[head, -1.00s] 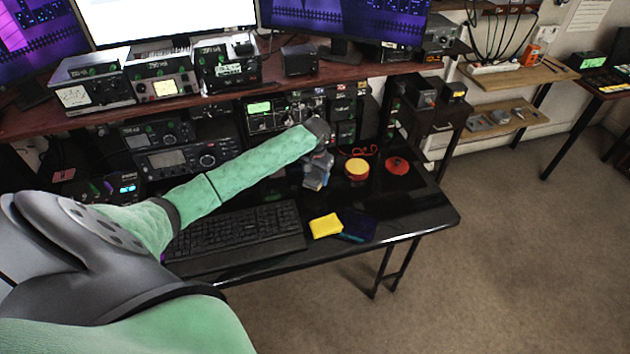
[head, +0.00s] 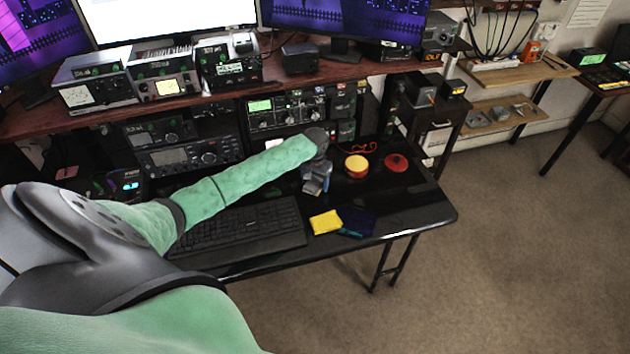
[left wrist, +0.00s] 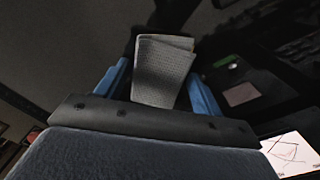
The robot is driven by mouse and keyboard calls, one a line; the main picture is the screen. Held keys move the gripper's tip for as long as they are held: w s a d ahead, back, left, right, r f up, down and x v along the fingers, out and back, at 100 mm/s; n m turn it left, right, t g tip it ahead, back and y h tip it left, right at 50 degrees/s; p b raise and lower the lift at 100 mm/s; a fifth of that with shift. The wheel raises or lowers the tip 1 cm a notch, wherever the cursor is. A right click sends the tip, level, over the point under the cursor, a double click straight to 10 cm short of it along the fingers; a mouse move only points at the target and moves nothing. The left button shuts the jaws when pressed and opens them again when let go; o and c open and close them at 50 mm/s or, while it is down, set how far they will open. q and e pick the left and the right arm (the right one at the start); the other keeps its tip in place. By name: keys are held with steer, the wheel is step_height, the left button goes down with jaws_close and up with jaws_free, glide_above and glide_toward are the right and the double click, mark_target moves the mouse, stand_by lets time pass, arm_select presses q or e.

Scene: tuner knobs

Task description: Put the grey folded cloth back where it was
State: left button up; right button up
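The grey folded cloth (left wrist: 162,70) shows in the left wrist view as a light grey, textured folded piece. It sits between the two blue fingers of my left gripper (left wrist: 160,85) and sticks out past their tips. The fingers lie along its two sides, so the gripper looks shut on it. In the head view my left gripper (head: 316,182) points down over the back part of the black desk (head: 405,212), left of the yellow-topped red knob (head: 356,167). The cloth is hard to make out there. My right gripper is not in view.
A red round knob (head: 397,163) stands right of the yellow one. A yellow folded cloth (head: 326,222) and a dark blue one (head: 357,224) lie near the front edge, beside the keyboard (head: 240,228). Radios (head: 190,157) stand behind. The desk's right front is clear.

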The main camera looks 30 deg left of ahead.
mark_target(315, 181)
arm_select(q)
steer(key=shift+o, duration=0.5)
steer(key=shift+r, duration=0.2)
step_height(315, 181, up, 6)
steer(key=shift+f+b, duration=0.15)
steer(key=shift+b, duration=1)
step_height(315, 181, up, 6)
steer(key=b, duration=0.1)
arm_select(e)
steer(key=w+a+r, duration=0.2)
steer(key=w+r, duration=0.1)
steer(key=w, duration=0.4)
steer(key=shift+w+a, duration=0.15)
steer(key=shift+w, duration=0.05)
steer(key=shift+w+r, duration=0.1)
